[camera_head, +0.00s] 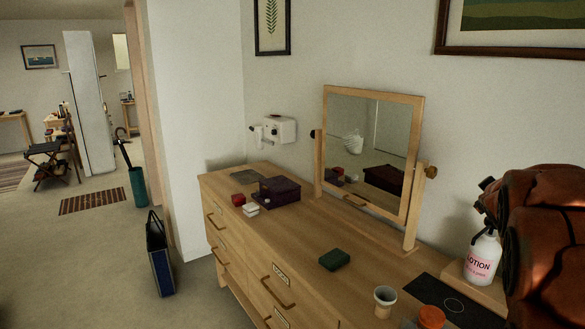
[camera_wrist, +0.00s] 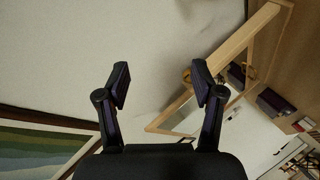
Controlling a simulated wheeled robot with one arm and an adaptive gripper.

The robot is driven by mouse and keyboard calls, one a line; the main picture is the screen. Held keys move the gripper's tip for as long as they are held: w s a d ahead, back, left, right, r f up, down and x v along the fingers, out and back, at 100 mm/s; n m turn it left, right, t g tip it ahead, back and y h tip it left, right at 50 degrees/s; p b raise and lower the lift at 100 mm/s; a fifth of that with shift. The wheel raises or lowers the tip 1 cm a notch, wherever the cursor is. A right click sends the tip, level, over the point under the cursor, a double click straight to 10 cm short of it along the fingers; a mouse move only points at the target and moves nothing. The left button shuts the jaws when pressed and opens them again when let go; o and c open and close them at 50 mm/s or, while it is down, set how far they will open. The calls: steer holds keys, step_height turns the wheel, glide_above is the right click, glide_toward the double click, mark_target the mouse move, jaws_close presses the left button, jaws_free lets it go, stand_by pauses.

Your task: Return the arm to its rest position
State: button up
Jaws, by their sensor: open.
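My gripper (camera_wrist: 160,85) shows in the wrist view with its two dark fingers spread apart. Nothing is between them. Behind the fingers are the pale wall, the wooden mirror frame (camera_wrist: 232,45) at the upper right and part of a green picture (camera_wrist: 45,150) at the lower left, all tilted. In the head view, a reddish-brown part of my arm fills the right edge. My gripper itself cannot be made out there.
A wooden dresser (camera_head: 240,225) carries a tilting mirror (camera_head: 414,160), a dark purple box (camera_head: 280,192), a green box (camera_head: 334,259), a cup (camera_head: 384,301) and a lotion bottle (camera_head: 482,258) close to my arm. A dark bag (camera_head: 159,255) stands on the floor. Open floor lies left.

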steer(key=s+a+f+m+g+y, duration=0.2)
steer(key=s+a+f+g, duration=0.2)
steer(key=s+a+f, duration=0.5)
steer(key=s+a+f+m+g+y, duration=0.25)
steer(key=s+a+f, duration=0.35)
steer(key=s+a, duration=0.4)
steer(key=s+a+f+g+y, duration=0.2)
steer(key=s+a+f+g, duration=0.1)
steer(key=s+a, duration=0.4)
steer(key=s+a+f+n+g+y, duration=0.1)
steer(key=s+a+f+g, duration=0.2)
steer(key=s+a, duration=0.5)
steer(key=s, duration=0.4)
steer(key=shift+s+a+g+y, duration=0.25)
steer(key=shift+s+g+y, duration=0.1)
steer(key=shift+s, duration=0.05)
steer(key=shift+f, duration=0.1)
